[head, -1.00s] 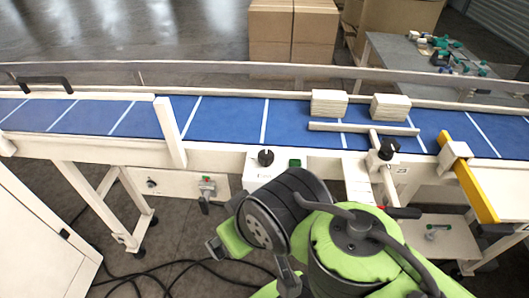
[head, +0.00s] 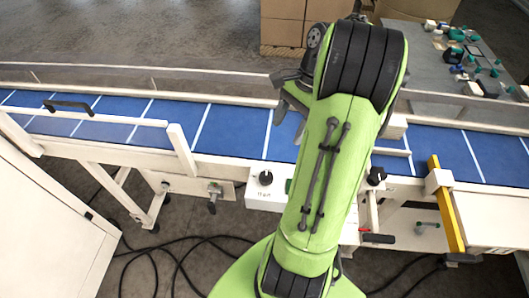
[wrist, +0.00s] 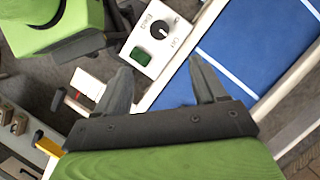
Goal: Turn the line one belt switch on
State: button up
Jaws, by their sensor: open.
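The belt switch is a black rotary knob (head: 265,178) on a white control box (head: 254,200) on the near side of the blue conveyor. In the wrist view the knob (wrist: 160,29) has a white pointer mark and small printed labels around it; the wording is too small to read surely. A green button (wrist: 142,56) sits on the same box. My gripper (wrist: 158,66) is open and empty, with the knob beyond its fingertips and not touched. In the head view my gripper (head: 290,112) is over the belt, partly hidden by my arm.
The blue conveyor (head: 230,130) runs across the scene. A second black knob (head: 376,175) stands right of my arm, near a yellow bar (head: 447,205). A grey lever (head: 214,192) hangs left of the control box. Black cables lie on the floor.

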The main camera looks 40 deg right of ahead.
aim_at(266, 176)
jog(key=b+x, duration=0.6)
jog(key=x, duration=1)
jog(key=shift+a+f+b, duration=0.15)
jog(key=shift+a+b, duration=0.1)
jog(key=shift+b, duration=0.15)
jog(key=c, duration=1.1)
jog(key=shift+o, duration=0.2)
